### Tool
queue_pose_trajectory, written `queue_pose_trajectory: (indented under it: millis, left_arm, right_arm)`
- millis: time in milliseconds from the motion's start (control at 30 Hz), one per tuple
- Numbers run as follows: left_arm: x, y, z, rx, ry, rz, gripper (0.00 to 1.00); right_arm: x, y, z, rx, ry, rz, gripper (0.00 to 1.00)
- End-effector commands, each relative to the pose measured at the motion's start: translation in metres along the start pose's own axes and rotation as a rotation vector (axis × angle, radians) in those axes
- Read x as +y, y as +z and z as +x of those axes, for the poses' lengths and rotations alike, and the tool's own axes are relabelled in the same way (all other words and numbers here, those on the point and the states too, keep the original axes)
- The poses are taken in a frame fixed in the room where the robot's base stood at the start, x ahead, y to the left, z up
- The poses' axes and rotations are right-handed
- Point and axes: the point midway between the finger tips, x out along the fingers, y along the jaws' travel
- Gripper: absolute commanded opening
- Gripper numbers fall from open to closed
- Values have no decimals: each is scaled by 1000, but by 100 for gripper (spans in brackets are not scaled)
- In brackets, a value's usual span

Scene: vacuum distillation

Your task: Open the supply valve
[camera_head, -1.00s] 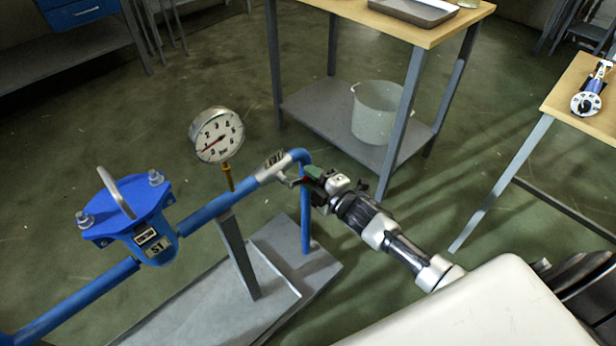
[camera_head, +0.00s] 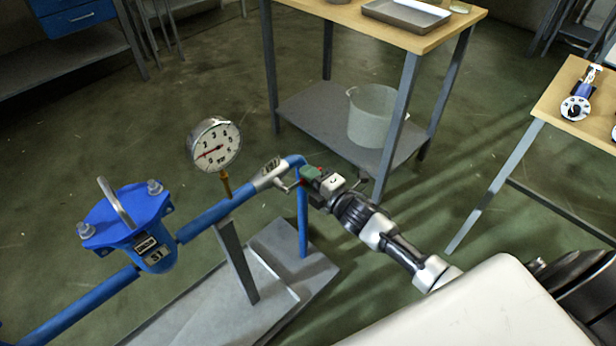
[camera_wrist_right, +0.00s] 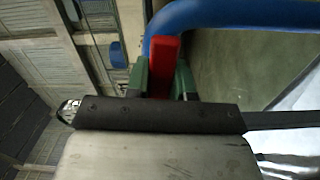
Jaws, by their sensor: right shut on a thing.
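The supply valve has a silver body (camera_head: 268,173) set in the blue pipe, just right of the pressure gauge. A short metal stem shows beside it. In the right wrist view a red lever handle (camera_wrist_right: 164,68) stands between the two green fingers of my right gripper (camera_wrist_right: 160,80). In the head view my right gripper (camera_head: 307,181) is at the pipe's bend, shut on this handle and largely hiding it. My left gripper is not in view.
A round gauge (camera_head: 214,144) stands on the pipe, its red needle low on the scale. A blue strainer housing (camera_head: 128,218) is at left. The pipe bends down to a grey base plate (camera_head: 200,306). A table with a bucket (camera_head: 372,117) on its shelf stands behind.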

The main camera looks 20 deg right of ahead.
Motion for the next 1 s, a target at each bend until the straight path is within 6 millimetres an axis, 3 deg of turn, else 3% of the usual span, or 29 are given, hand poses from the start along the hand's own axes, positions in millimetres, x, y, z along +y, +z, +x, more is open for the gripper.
queue_pose_trajectory:
  millis: [33,200,567,1000]
  left_arm:
    - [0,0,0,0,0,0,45]
    - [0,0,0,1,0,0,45]
    - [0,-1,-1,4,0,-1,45]
    - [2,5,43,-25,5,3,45]
  right_arm:
    - [-2,0,0,0,-3,0,26]
    - [-1,0,0,0,-2,1,49]
    - [0,0,-7,0,-2,2,49]
    - [0,0,-88,0,-4,2,49]
